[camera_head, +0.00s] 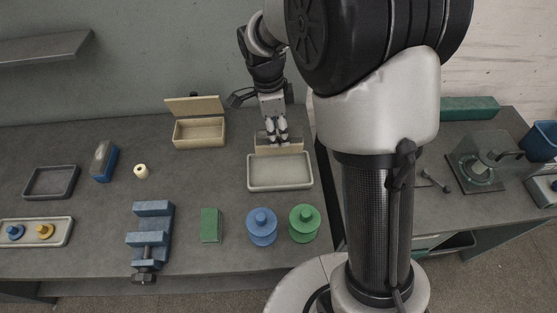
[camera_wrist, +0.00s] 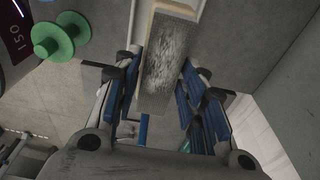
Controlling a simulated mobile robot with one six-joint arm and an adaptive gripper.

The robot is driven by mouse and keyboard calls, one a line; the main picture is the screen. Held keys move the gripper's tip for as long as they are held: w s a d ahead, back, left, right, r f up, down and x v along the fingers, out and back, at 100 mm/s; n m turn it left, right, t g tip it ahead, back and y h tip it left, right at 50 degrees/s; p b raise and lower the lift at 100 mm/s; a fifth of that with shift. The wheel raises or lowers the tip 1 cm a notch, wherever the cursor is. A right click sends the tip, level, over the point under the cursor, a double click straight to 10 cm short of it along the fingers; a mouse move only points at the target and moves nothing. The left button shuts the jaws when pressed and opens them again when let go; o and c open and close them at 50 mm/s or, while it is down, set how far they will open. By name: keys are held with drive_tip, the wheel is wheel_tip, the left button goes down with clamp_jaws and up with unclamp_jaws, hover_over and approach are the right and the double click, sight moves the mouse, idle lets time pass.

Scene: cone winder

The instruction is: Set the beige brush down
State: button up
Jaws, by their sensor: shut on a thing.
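The beige brush (camera_head: 265,150) is held in my gripper (camera_head: 277,134) at the far edge of the pale shallow tray (camera_head: 251,183). In the head view its beige body spans both sides of the fingers. I cannot tell whether it touches the tray or bench. In the wrist view the brush (camera_wrist: 172,55) shows its grey bristle face with a beige edge. It lies between the blue-padded fingers of my gripper (camera_wrist: 160,85), which are closed on its sides.
An open beige box (camera_head: 200,133) stands left of my gripper. A blue-and-grey block (camera_head: 104,161) is farther left. Bench between box and tray is clear.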

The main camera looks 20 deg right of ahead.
wheel_tip(320, 180, down, 12)
drive_tip(key=b, duration=0.3)
drive_tip(key=shift+d, duration=0.1)
drive_tip(key=shift+f, duration=0.25)
drive_tip(key=o, duration=1.1)
drive_tip(key=shift+r, duration=0.1)
drive_tip(key=shift+o, duration=0.2)
